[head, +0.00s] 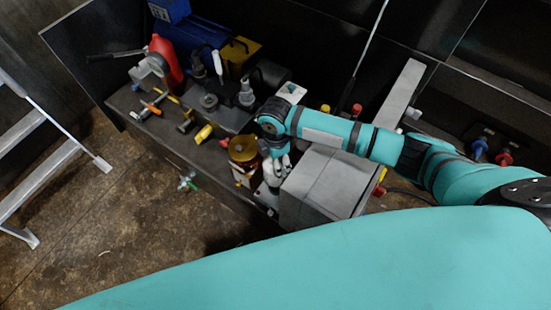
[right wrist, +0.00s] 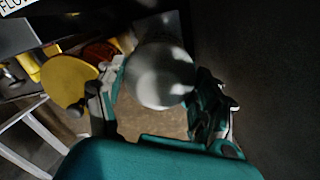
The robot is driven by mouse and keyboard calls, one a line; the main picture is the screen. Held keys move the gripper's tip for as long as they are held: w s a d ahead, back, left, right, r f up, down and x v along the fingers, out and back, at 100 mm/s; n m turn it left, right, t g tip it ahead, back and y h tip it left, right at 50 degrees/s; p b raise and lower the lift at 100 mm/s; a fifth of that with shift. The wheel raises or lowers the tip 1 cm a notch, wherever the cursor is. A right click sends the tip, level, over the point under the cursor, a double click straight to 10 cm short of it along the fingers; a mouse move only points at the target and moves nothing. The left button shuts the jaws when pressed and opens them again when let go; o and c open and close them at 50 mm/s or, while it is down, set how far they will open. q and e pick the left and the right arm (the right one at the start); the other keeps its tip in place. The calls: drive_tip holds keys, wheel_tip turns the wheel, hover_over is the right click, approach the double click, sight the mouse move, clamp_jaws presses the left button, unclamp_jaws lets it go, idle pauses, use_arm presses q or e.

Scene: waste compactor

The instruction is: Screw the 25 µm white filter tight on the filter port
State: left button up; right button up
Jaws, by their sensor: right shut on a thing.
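The white filter (right wrist: 160,75) shows in the right wrist view as a pale round body between the two fingers of my right gripper (right wrist: 160,98). The fingers are shut on it from both sides. In the head view my right gripper (head: 276,156) points down between the amber bowl and the grey box, and the arm hides much of the filter there. The filter port is not clearly visible, so I cannot tell whether the filter touches it. The 25 µm marking cannot be read. My left gripper is not in view.
Yellow parts (head: 203,134), a red device (head: 166,60) and a blue unit (head: 190,38) sit farther left. A ladder (head: 45,165) stands at far left.

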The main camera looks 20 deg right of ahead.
drive_tip(key=shift+f, duration=0.55)
wheel_tip(320, 180, down, 3)
drive_tip(key=shift+r+b, duration=0.2)
drive_tip(key=shift+b, duration=0.8)
drive_tip(key=shift+f+b, duration=0.5)
drive_tip(key=shift+f, duration=0.45)
drive_tip(key=n, duration=0.4)
drive_tip(key=shift+w+r, duration=0.1)
drive_tip(key=shift+r, duration=0.1)
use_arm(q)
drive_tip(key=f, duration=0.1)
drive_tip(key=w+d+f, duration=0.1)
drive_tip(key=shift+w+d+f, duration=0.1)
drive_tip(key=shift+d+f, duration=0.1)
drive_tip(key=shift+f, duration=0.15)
use_arm(e)
drive_tip(key=shift+n, duration=0.6)
drive_tip(key=n, duration=0.2)
drive_tip(key=shift+n, duration=1.6)
